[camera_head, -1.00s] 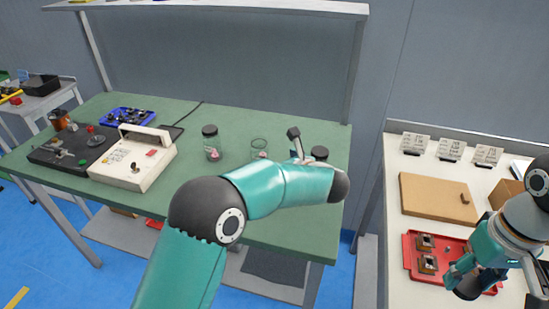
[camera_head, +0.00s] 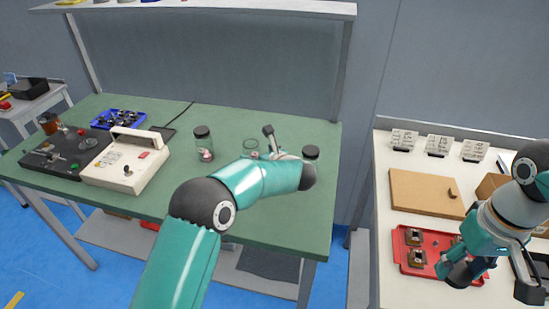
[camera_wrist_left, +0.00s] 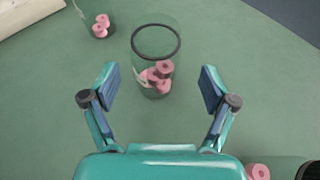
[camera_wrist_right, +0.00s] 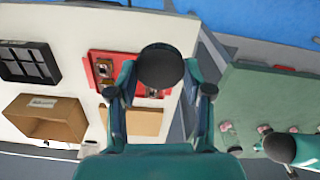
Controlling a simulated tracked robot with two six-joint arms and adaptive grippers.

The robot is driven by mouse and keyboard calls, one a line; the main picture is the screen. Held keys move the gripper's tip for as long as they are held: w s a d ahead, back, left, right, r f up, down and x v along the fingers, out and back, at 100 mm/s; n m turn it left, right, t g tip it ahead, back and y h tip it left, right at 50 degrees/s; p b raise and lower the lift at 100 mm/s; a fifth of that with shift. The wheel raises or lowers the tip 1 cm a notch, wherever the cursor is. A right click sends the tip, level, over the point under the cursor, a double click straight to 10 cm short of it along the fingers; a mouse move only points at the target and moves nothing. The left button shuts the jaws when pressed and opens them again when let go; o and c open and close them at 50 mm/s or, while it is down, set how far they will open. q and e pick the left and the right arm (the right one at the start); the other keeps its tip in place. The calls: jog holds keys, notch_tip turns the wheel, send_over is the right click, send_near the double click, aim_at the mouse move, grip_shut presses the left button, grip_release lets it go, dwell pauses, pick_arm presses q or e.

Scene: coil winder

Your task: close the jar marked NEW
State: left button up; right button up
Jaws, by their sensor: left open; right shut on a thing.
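An open glass jar (camera_wrist_left: 155,45) with pink bobbins in it stands upright on the green bench; in the head view its rim (camera_head: 250,144) shows beside my left gripper (camera_head: 265,148). In the left wrist view the left gripper (camera_wrist_left: 160,82) is open, its fingers apart on either side of the jar's near part, and it holds nothing. My right gripper (camera_wrist_right: 165,84) is shut on a black round lid (camera_wrist_right: 161,62), above the white bench by the red tray. No NEW marking is readable on any jar.
A black-lidded jar (camera_head: 203,146) stands left of the open one; another black lid (camera_head: 311,152) shows right, partly behind my left arm. A cream machine (camera_head: 127,163) stands further left. The red tray (camera_head: 408,262) and a brown board (camera_head: 425,193) lie on the white bench.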

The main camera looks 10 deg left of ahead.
aim_at(255, 145)
pick_arm(q)
jog(key=p+x, duration=0.1)
jog(key=x, duration=0.2)
jog(key=shift+a+f, duration=0.2)
jog(key=shift+a, duration=0.2)
pick_arm(e)
jog(key=shift+r, duration=0.75)
pick_arm(q)
jog(key=shift+w+a+f, duration=0.2)
jog(key=shift+w, duration=0.15)
jog(key=c, duration=1.3)
jog(key=shift+r, duration=0.1)
jog(key=shift+r+b, duration=0.35)
jog(key=shift+r, duration=1.2)
pick_arm(e)
jog(key=shift+f, duration=0.4)
pick_arm(q)
jog(key=shift+s+d+r, duration=0.1)
jog(key=shift+s+d, duration=0.05)
jog(key=shift+d, duration=0.05)
pick_arm(e)
jog(key=shift+f, duration=0.15)
pick_arm(q)
jog(key=s+d+b, duration=0.4)
jog(key=s+d, duration=0.8)
jog(key=s, duration=0.1)
pick_arm(e)
notch_tip(255, 145, down, 4)
jog(key=shift+f, duration=0.1)
